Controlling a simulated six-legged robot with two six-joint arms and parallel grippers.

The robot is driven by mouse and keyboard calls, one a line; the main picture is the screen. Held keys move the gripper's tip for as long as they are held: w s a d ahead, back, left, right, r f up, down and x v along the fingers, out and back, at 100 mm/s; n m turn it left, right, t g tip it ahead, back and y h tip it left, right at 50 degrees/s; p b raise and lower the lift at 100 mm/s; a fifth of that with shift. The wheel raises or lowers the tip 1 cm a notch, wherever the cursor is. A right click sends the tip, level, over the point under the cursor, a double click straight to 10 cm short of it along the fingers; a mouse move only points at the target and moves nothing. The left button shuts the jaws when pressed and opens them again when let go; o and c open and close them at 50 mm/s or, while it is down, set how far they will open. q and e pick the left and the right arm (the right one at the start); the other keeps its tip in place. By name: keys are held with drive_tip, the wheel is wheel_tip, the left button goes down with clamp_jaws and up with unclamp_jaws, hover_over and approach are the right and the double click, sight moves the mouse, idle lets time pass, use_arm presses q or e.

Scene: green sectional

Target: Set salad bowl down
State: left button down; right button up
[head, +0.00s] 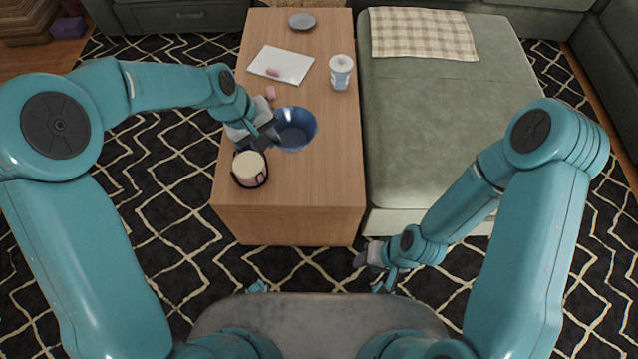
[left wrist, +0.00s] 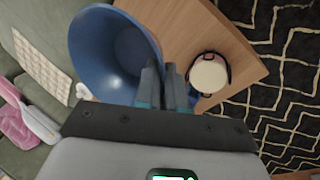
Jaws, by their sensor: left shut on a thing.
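The blue salad bowl (head: 297,128) is over the middle of the wooden coffee table (head: 310,207) in the head view. My left gripper (head: 272,133) is shut on the bowl's near-left rim. In the left wrist view the bowl (left wrist: 110,50) is large, with its rim between the fingers (left wrist: 165,88). I cannot tell whether the bowl's base touches the table. My right gripper (head: 368,256) hangs low over the rug, right of the table's near end, away from the bowl; its fingers are too small to read.
A cream-topped jar (head: 249,169) stands close to the left gripper. Farther back are a pink item (head: 270,92), a white board (head: 281,64), a lidded cup (head: 341,72) and a grey dish (head: 302,20). The near right of the tabletop is clear. A green sofa section (head: 440,120) borders the table.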

sight(307, 133)
use_arm(q)
drive_tip(key=w+d+n+b, duration=0.1)
drive_tip(key=d+b, duration=0.1)
drive_tip(key=w+d+f+n+t+b, duration=0.1)
drive_tip(key=d+b, duration=0.1)
drive_tip(key=b, duration=0.1)
drive_tip(key=w+d+n+b, duration=0.1)
drive_tip(key=d+b, duration=0.1)
drive_tip(key=d, duration=0.1)
drive_tip(key=shift+d+f+y, duration=0.1)
drive_tip(key=shift+f+y, duration=0.2)
drive_tip(key=shift+f, duration=0.1)
drive_tip(key=shift+d+r+n+b, duration=0.1)
drive_tip(key=shift+d+n+b, duration=0.15)
drive_tip(key=shift+n+b, duration=0.15)
wheel_tip(307, 133, down, 20)
drive_tip(key=b, duration=0.7)
drive_tip(key=shift+r, duration=0.25)
use_arm(e)
wheel_tip(307, 133, down, 17)
drive_tip(key=w+d, duration=0.1)
drive_tip(key=shift+w+f+m+t, duration=0.15)
drive_tip(key=shift+m+t, duration=0.15)
use_arm(q)
drive_tip(key=c, duration=1.2)
unclamp_jaws()
use_arm(e)
drive_tip(key=shift+w+d+f, duration=0.1)
drive_tip(key=shift+f, duration=0.05)
